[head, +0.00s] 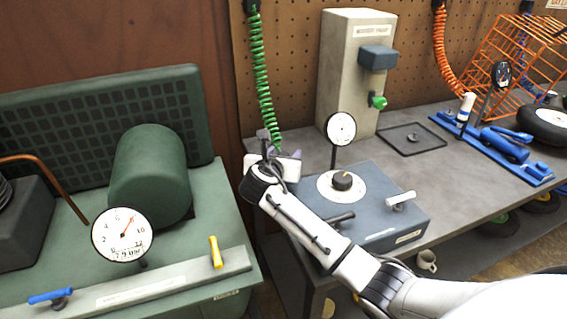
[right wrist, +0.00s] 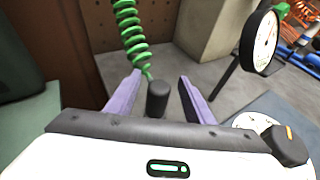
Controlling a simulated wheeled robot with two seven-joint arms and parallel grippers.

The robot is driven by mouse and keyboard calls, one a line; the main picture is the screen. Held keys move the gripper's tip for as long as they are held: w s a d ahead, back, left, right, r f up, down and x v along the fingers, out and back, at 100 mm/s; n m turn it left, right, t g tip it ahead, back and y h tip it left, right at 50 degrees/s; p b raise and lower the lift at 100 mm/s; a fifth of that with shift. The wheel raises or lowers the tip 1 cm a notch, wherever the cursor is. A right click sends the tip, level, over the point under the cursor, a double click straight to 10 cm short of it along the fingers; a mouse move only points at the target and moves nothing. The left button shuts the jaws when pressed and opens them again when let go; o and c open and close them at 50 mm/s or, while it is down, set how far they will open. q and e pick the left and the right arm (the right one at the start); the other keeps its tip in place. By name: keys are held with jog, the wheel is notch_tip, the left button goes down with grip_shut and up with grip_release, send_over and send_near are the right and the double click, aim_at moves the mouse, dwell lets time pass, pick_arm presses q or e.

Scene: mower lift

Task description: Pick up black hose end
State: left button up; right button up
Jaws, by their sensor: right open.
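My right gripper (head: 271,154) is open at the left end of the grey workbench, by the lower end of the green coiled hose (head: 262,75). In the right wrist view the two purple fingers of the right gripper (right wrist: 160,88) stand apart. A short black cylinder (right wrist: 157,100), which looks like the black hose end, shows between them. The lower end of the green coil (right wrist: 131,32) comes down just behind it. I cannot tell whether the cylinder touches a finger; the jaws are not closed on it. My left gripper is not in view.
A blue-grey box with a knob (head: 343,181) and a round gauge (head: 341,128) stand right of my gripper. A beige machine (head: 350,75) stands behind. A green machine with a dial (head: 122,234) is at left. An orange coiled hose (head: 444,50) hangs farther right.

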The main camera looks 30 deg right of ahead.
jog(key=c, duration=1.2)
grip_shut()
jog(key=shift+r, duration=0.15)
